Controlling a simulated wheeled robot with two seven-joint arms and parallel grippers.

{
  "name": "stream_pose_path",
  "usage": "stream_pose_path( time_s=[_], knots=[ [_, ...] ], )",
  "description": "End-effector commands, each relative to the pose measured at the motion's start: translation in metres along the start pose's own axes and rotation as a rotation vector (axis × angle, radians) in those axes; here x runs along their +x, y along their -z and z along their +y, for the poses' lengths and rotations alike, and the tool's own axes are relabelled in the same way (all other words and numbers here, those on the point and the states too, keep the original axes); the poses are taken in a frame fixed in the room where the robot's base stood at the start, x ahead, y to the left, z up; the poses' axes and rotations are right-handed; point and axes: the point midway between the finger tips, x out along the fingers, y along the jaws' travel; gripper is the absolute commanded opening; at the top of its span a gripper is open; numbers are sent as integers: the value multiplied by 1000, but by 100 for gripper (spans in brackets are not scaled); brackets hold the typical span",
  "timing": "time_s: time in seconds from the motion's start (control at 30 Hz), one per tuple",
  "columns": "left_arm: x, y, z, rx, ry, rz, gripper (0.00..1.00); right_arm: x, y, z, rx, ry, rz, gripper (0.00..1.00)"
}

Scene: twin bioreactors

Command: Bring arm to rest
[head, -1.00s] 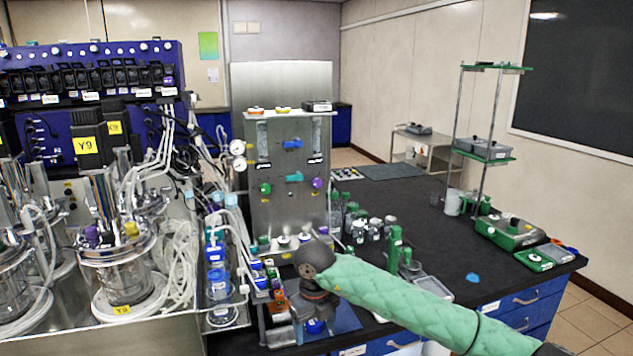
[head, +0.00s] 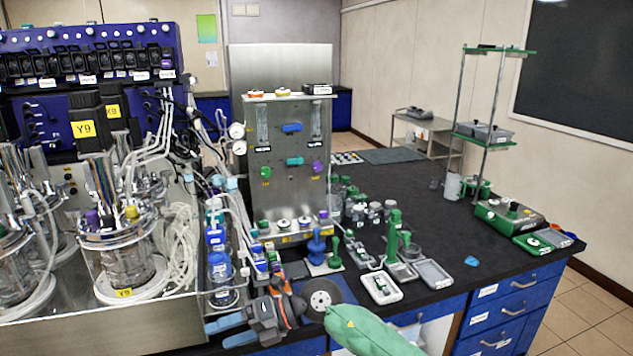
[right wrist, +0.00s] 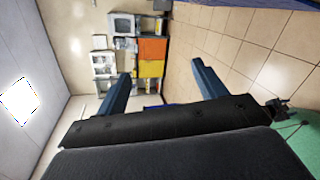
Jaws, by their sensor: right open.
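My right arm (head: 372,332), in a green quilted sleeve, comes in from the bottom right of the head view. My right gripper (head: 222,332) points left, low in front of the bench's front edge. Its two blue fingers are apart with nothing seen between them. In the right wrist view the right gripper (right wrist: 161,68) is also open and empty, with tiled floor and distant shelves beyond the fingers. My left arm and left gripper are not in view.
A bioreactor vessel (head: 128,262) with tubing stands left of the gripper. A steel gas panel (head: 289,175) stands behind it. Small trays (head: 433,274) and green stands sit near the front edge of the black bench (head: 440,225). Blue drawers (head: 500,318) are below at right.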

Motion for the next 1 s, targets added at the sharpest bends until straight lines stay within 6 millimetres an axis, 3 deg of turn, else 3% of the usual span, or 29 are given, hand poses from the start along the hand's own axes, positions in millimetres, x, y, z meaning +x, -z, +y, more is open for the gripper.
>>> stream_pose_path(
  time_s=[0.2,0.33,0.47,0.57,0.77,0.87,1.0],
  knots=[
    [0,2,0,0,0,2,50,-22,-13,53,139,-383,-292,70],
    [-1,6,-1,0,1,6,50,-54,-24,66,251,-570,-487,70],
    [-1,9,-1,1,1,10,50,-95,-33,62,385,-724,-695,70],
    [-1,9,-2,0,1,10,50,-129,-35,48,502,-819,-859,70],
    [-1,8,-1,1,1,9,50,-194,-20,-5,775,-942,-1189,70],
    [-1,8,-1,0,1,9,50,-221,-1,-41,931,-968,-1351,70],
    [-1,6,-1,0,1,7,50,-250,40,-95,1168,-959,-1565,70]
  ],
)
